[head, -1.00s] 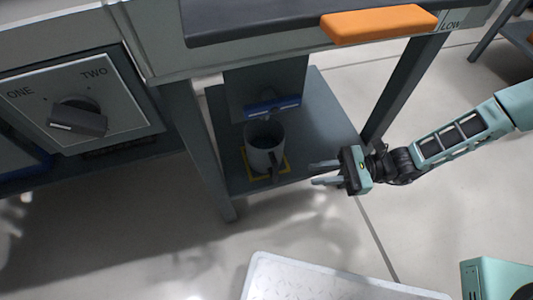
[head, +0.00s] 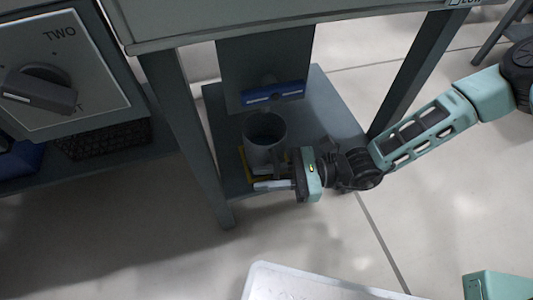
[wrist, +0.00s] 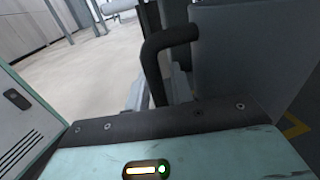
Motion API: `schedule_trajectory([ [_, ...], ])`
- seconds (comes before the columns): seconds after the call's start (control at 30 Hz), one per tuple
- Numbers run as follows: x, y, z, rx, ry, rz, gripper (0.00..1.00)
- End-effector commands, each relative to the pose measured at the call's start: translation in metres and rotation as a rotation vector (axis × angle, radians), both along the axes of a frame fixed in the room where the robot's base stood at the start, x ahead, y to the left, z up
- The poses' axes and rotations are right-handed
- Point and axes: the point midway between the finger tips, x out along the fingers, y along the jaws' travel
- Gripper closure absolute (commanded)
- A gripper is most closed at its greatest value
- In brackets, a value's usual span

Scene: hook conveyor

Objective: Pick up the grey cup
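The grey cup (head: 264,130) stands upright on a yellow-outlined square (head: 246,168) on the lower shelf of the bench. Its handle is on the side facing my gripper. My gripper (head: 272,172) reaches in from the right beside the cup, its fingers spread apart and pointing left. In the wrist view the cup's grey wall (wrist: 245,60) fills the right side, and its dark curved handle (wrist: 157,62) stands close in front of the gripper, between the fingers as far as I can tell. Contact with the handle cannot be made out.
The bench legs (head: 185,130) and (head: 420,70) frame the lower shelf (head: 318,115). A grey panel with a blue bar (head: 272,93) hangs behind the cup. A dial panel (head: 45,75) is at left. A pale tray (head: 300,285) is at the bottom. The floor between is clear.

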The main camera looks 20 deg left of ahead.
Motion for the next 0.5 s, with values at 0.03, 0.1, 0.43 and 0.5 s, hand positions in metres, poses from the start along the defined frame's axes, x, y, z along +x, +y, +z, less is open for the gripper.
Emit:
schedule_trajectory([
  [0.03, -0.0003, 0.0009, 0.0001, 0.0, 0.0, 0.0, 0.77],
  [0.1, -0.0002, 0.001, 0.0007, 0.0, 0.0, 0.0, 0.77],
  [0.43, -0.0001, 0.0008, 0.0012, 0.001, -0.001, 0.0, 1.0],
  [0.5, -0.0001, 0.0008, 0.0011, 0.001, -0.001, 0.0, 1.0],
])
